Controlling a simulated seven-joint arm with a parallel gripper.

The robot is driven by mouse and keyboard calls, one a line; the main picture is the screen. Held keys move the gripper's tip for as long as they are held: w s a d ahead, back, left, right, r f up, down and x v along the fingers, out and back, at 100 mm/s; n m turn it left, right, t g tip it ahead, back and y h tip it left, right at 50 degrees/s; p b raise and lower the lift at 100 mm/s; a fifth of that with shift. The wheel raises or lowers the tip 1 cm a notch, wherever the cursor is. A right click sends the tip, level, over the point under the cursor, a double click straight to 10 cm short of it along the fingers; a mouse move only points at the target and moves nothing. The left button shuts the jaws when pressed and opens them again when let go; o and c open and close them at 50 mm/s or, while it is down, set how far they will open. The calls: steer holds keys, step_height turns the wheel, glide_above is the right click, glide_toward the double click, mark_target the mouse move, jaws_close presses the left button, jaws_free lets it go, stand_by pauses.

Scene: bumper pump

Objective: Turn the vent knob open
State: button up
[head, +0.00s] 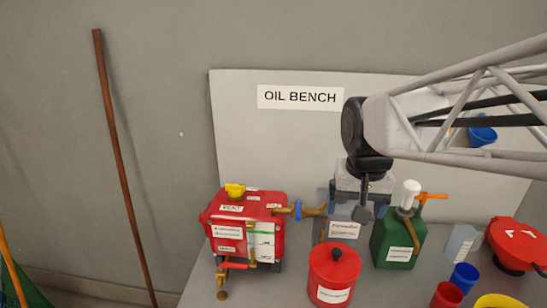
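The yellow vent knob (235,190) sits on top of the red tank (212,221) at the left of the bench. A small white label lies just in front of the knob; its lettering is too small to read surely. My gripper (362,213) points down to the right of the red tank, apart from the knob. It hangs in front of a grey container (343,229) with a white label. The fingers are small and dark, and I cannot tell whether they are open or shut.
A brass pipe with a blue fitting (298,210) joins the tank's right side. A red lidded can (333,272), a green jug (398,240), cups and a red container (517,243) stand along the bench. The "OIL BENCH" board (240,130) is behind.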

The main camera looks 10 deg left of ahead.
steer(key=w+a+g, duration=0.1)
steer(key=w+a, duration=1)
steer(key=a, duration=0.1)
glide_above(235, 184)
step_height(235, 184, down, 3)
steer(key=shift+a+f+g, duration=0.1)
steer(key=shift+g, duration=0.3)
steer(key=shift+f, duration=3.85)
steer(key=shift+c, duration=0.4)
steer(key=c, duration=0.8)
steer(key=shift+c, duration=0.2)
